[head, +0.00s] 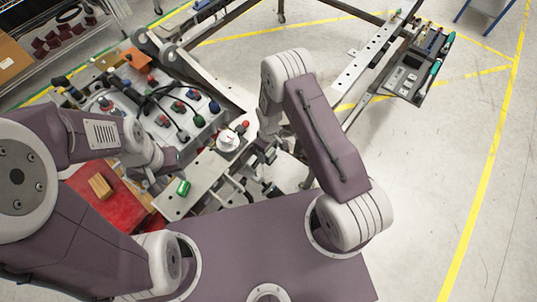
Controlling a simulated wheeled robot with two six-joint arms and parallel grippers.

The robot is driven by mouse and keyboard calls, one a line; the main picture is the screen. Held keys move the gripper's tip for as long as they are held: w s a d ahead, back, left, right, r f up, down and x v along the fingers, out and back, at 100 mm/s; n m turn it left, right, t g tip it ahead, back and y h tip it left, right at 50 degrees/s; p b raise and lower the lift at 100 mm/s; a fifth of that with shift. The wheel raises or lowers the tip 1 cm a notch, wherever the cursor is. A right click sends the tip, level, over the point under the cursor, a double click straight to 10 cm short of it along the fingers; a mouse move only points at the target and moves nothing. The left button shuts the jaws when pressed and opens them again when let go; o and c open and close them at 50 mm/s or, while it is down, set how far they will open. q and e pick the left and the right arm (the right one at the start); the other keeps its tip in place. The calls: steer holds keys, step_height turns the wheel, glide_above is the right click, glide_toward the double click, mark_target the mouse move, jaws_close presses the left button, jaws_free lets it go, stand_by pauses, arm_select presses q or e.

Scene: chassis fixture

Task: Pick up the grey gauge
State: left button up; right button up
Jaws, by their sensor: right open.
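A round pale grey dial-like piece (229,141), which looks like the grey gauge, sits on the light metal plate of the fixture near the middle of the head view. My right gripper (261,160) is open just to its right and a little nearer to me; I see no contact with the gauge. My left gripper (172,163) is to the left of the gauge, over the fixture's left part. Its fingers are small and partly hidden by my own arm, so their state is unclear.
A red knob (245,124) stands beside the gauge. A green piece (183,187) lies on the plate's near end. A grey box with cables and coloured connectors (180,110) is behind left. A red tray (110,200) holds a wooden block. A tool tray (408,80) is far right.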

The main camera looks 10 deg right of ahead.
steer(key=shift+s+r, duration=0.1)
steer(key=c, duration=1.2)
jaws_close()
steer(key=shift+r, duration=0.1)
steer(key=shift+r, duration=0.35)
step_height(320, 180, up, 3)
steer(key=shift+r+b, duration=0.1)
steer(key=shift+b, duration=0.5)
steer(key=s+d+r+b, duration=0.1)
steer(key=s+d+r, duration=0.6)
steer(key=s, duration=0.2)
steer(key=shift+s+b, duration=0.15)
steer(key=shift+b, duration=0.15)
